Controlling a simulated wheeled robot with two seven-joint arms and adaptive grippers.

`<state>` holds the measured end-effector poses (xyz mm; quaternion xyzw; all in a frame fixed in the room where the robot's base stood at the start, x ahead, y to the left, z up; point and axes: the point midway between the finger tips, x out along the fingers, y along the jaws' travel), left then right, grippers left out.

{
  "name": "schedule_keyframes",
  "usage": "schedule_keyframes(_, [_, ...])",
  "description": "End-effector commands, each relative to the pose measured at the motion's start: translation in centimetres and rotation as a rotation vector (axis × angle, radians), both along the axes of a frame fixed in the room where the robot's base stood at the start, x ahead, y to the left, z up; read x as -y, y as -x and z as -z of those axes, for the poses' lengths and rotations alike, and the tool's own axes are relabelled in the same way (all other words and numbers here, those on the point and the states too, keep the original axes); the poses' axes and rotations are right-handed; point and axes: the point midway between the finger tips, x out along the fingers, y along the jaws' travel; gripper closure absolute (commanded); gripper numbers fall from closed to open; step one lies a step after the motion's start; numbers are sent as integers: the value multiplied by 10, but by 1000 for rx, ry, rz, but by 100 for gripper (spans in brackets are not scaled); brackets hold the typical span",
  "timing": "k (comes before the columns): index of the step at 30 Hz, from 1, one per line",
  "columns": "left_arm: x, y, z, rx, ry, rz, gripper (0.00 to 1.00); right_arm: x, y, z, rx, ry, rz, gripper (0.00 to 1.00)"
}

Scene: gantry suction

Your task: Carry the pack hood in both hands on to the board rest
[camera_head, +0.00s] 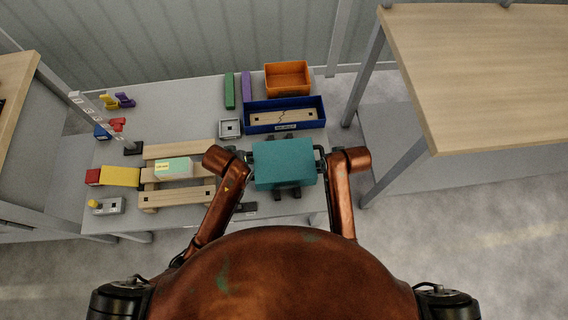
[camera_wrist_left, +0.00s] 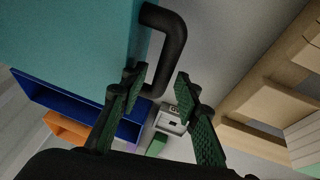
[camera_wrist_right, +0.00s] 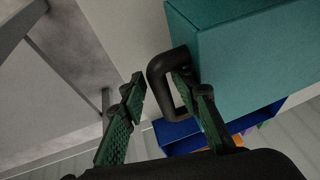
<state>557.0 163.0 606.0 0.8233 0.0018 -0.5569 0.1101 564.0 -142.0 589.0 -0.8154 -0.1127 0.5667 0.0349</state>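The pack hood is a teal box (camera_head: 284,164) with a black loop handle on each side, at the front right of the grey table. Dark bars show under it; I cannot tell whether it rests on them. My left gripper (camera_head: 243,156) is open at its left handle (camera_wrist_left: 172,50), with one finger on each side of the bar. My right gripper (camera_head: 322,157) is open at the right handle (camera_wrist_right: 158,78), one finger inside the loop and one outside. Neither is closed on its handle. A wooden slatted frame (camera_head: 176,195), perhaps the board rest, lies left with a pale green block on it.
A blue bin (camera_head: 284,127) holding a wooden board and an orange bin (camera_head: 286,79) stand behind the hood. Yellow (camera_head: 120,176) and red blocks lie far left, beside an upright perforated post (camera_head: 103,118). A higher wooden table (camera_head: 490,80) stands at right.

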Motion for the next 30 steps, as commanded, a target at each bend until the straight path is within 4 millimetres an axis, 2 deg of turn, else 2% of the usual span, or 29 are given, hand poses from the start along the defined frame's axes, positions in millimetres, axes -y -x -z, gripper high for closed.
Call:
schedule_keyframes(3, [-2,7,-19,3,2,-1,70,-1,0,0,0,-2,-2,70])
schedule_keyframes(9, [-6,17,-44,4,-1,-1,70,-1,0,0,0,-2,-2,70])
schedule_keyframes(17, [-9,23,-56,0,-3,-1,70,0,1,-5,1,-2,-1,70])
schedule_keyframes(20, [-9,24,-57,0,-2,-2,70,3,4,-16,3,-2,-1,70])
schedule_keyframes(30, [-9,23,-56,0,-2,-2,70,19,28,-79,4,0,0,70])
